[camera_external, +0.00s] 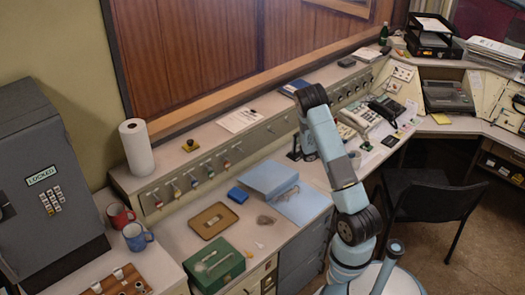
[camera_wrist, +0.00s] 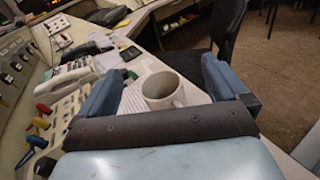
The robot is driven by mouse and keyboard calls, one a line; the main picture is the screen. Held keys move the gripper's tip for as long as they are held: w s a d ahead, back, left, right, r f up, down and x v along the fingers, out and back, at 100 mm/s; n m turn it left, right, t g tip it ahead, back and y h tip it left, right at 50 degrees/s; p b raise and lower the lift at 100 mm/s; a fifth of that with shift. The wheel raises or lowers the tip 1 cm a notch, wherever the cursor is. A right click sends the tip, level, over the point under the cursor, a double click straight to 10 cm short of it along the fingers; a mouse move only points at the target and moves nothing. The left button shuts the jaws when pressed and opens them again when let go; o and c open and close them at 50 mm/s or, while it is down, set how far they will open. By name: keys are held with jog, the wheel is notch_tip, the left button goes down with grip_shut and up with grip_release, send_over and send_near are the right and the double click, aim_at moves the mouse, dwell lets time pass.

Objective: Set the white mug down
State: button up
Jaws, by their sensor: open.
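The white mug (camera_wrist: 163,92) shows in the wrist view between the two blue fingers of my gripper (camera_wrist: 164,73). It is upright with its open rim towards the camera, and its handle is on the near side. A gap shows between the mug and each finger, so the gripper is open around it. The mug appears to stand on the desk, though its base is partly hidden.
A telephone (camera_wrist: 88,67) and control panels lie on the left in the wrist view. A black chair (camera_external: 430,205) stands to the right of my arm. A blue folder (camera_external: 270,178), brown tray (camera_external: 213,220) and green box (camera_external: 214,265) occupy the desk's left part.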

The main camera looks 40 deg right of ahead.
jog(key=s+a+r+m+t+y, duration=0.3)
jog(key=a+r, duration=0.6)
jog(key=a, duration=0.6)
jog(key=s+a+r+m+t+y, duration=0.4)
jog(key=a+r, duration=0.5)
jog(key=a, duration=0.6)
jog(key=s+a+r+m+t+y, duration=0.4)
jog(key=a+r, duration=0.5)
jog(key=a, duration=0.6)
jog(key=s+t+y, duration=0.2)
jog(key=s+y, duration=0.1)
jog(key=shift+t+y, duration=0.3)
jog(key=shift+t, duration=0.1)
